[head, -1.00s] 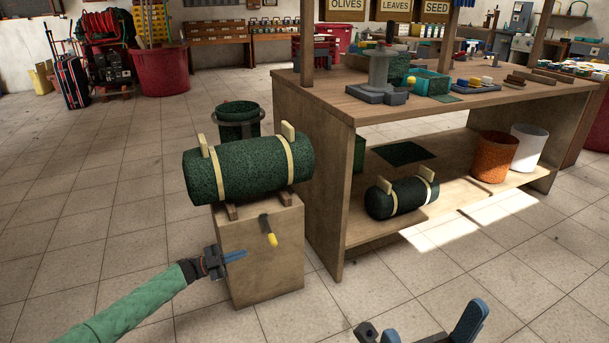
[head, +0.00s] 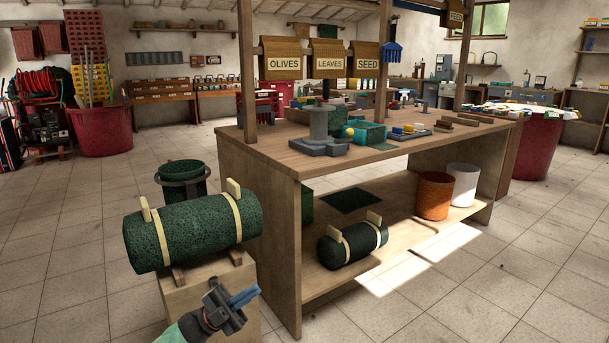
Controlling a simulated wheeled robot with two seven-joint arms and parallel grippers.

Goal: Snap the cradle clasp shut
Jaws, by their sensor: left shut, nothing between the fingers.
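A dark green roll (head: 185,232) with two pale straps lies across a cradle on a wooden block (head: 185,298) at the left. A small dark piece of the clasp (head: 236,257) shows at the block's top edge. The rest of the clasp, with its yellow tip, is hidden behind my left gripper (head: 246,298). The left gripper is shut and empty, its blue fingers pointing right and up in front of the block's right part. I cannot tell whether it touches the clasp. My right gripper is out of view.
A wooden workbench (head: 270,160) stands close to the right of the block, its near leg beside my left gripper. A smaller strapped roll (head: 352,243) lies on its lower shelf. A green bin (head: 183,180) stands behind the large roll. Tiled floor is clear at the left.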

